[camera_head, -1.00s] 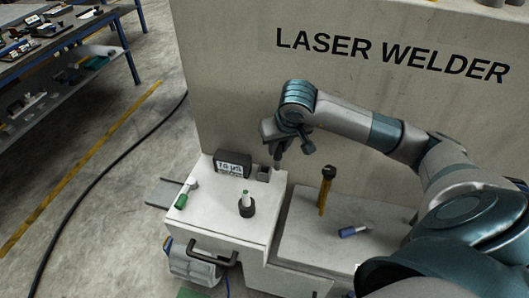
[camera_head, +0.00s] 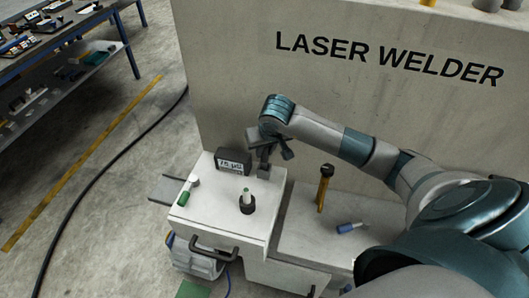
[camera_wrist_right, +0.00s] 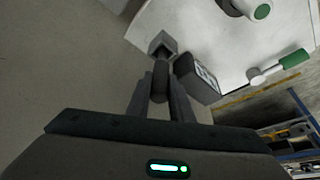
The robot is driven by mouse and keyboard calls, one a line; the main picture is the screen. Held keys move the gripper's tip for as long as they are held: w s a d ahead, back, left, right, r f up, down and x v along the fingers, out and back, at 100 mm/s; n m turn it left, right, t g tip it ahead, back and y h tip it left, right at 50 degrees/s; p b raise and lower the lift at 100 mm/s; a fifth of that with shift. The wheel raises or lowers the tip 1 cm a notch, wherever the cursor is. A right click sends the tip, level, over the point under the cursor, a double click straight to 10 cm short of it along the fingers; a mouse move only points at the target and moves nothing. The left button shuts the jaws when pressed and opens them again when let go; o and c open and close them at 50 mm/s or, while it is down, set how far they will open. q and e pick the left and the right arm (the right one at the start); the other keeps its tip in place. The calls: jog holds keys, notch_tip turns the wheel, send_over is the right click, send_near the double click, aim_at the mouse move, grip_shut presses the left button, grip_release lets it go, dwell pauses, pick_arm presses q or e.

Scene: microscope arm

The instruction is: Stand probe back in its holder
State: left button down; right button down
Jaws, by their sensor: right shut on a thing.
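My right gripper (camera_head: 267,147) is shut on the probe, a dark grey rod that points down (camera_head: 265,158). The probe's lower end is over or at the holder, a small grey block (camera_head: 263,172) at the back right of the white cabinet top. In the right wrist view the probe (camera_wrist_right: 160,78) sits between the two fingers (camera_wrist_right: 160,98), and its far end meets the grey holder block (camera_wrist_right: 162,42). I cannot tell whether the tip is inside the holder. My left gripper is not in view.
A black meter with a display (camera_head: 233,162) stands just left of the holder. A green-capped tool stands in a dark base (camera_head: 247,201); a green-and-white tool (camera_head: 188,190) lies left. A yellow-black post (camera_head: 325,187) and blue-tipped tool (camera_head: 352,227) are right. The laser welder wall (camera_head: 390,110) is behind.

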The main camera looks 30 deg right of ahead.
jog(key=shift+f+p, duration=0.35)
jog(key=shift+f, duration=0.65)
jog(key=shift+f+b, duration=0.2)
jog(key=shift+b, duration=0.1)
jog(key=c, duration=1.6)
grip_release()
jog(key=shift+r, duration=0.15)
jog(key=shift+r+p, duration=0.1)
jog(key=shift+p, duration=0.2)
jog(key=shift+s+r, duration=0.1)
jog(key=shift+r, duration=0.25)
jog(key=b+v, duration=0.3)
jog(key=v, duration=0.8)
jog(key=shift+s+r, duration=0.1)
